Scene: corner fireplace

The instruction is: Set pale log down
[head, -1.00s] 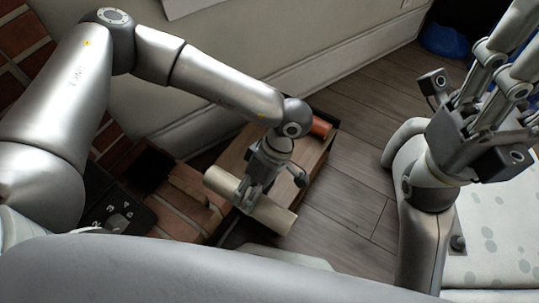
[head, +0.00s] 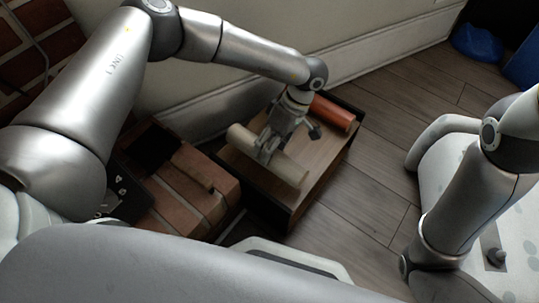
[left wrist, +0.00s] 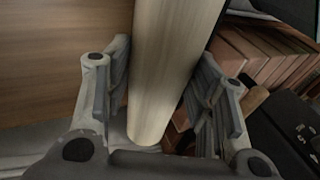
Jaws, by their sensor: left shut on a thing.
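The pale log (head: 289,169) is a smooth, light cylinder in my left gripper (head: 268,150). It lies across the near-left part of a shallow wooden box (head: 326,182) with dark sides. In the left wrist view the pale log (left wrist: 168,65) runs between the two fingers of my left gripper (left wrist: 160,112), which is shut on it. The log is over or in the box; I cannot tell whether it touches the wooden bottom. A red-orange log (head: 333,112) lies at the far right end of the box. My right gripper is out of view.
A brick hearth (head: 220,188) stands just left of the box, with a thin brown stick (head: 194,167) on it. A pale wall with baseboard (head: 370,62) runs behind. A blue object (head: 478,43) sits at the far right.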

